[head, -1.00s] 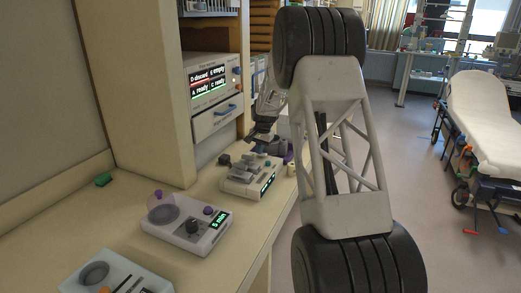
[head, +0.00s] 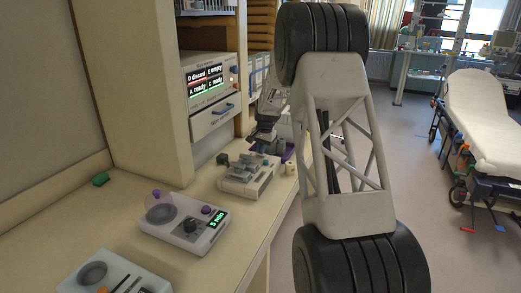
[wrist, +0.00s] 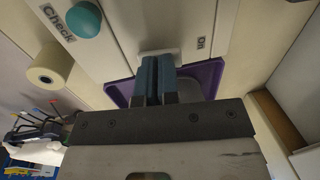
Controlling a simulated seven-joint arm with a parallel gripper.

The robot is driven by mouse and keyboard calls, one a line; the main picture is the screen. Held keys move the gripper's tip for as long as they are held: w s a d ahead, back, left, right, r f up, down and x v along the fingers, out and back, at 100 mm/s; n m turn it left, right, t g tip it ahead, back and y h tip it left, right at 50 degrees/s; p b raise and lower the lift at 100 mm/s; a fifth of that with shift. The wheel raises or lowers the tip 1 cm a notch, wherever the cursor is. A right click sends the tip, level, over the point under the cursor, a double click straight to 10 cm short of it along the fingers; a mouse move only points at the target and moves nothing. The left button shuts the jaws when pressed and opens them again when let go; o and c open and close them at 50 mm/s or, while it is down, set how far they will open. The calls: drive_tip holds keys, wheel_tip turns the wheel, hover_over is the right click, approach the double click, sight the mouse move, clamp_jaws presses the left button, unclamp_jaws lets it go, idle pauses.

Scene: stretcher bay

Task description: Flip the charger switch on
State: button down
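The charger (head: 235,186) is a pale grey box on the counter in the head view, with a teal knob and grey parts on top. The wrist view shows its cream panel (wrist: 130,25), with a teal knob (wrist: 84,19) by the label "Check" and the word "On" to the right. A small white piece (wrist: 174,53), perhaps the switch, is at my fingertips and partly hidden by them. My gripper (wrist: 157,60) has its two blue-grey fingers side by side, shut, with nothing visible between them. Contact with the white piece cannot be told. In the head view my gripper (head: 262,138) is behind the charger.
A purple tray (wrist: 208,78) lies under my fingers and a cream roll (wrist: 48,70) is at the left. Nearer on the counter stand a timer device (head: 186,229) reading "5 min" and another device (head: 95,274). A display cabinet (head: 210,90) stands behind.

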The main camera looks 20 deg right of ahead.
wheel_tip(320, 180, up, 14)
drive_tip(key=s+d, duration=0.2)
idle(0.8)
drive_tip(key=shift+f, duration=0.1)
drive_tip(key=shift+w+a, duration=0.4)
drive_tip(key=shift+a, duration=0.05)
idle(0.5)
approach(265, 155)
drive_tip(key=w+a+f, duration=0.1)
drive_tip(key=f, duration=0.1)
drive_tip(key=w+a+f, duration=0.1)
drive_tip(key=f, duration=0.1)
drive_tip(key=w+a+f, duration=0.1)
drive_tip(key=f, duration=0.1)
drive_tip(key=shift+w+a+f, duration=0.1)
drive_tip(key=shift+w+f, duration=0.05)
drive_tip(key=shift+f, duration=0.2)
idle(0.3)
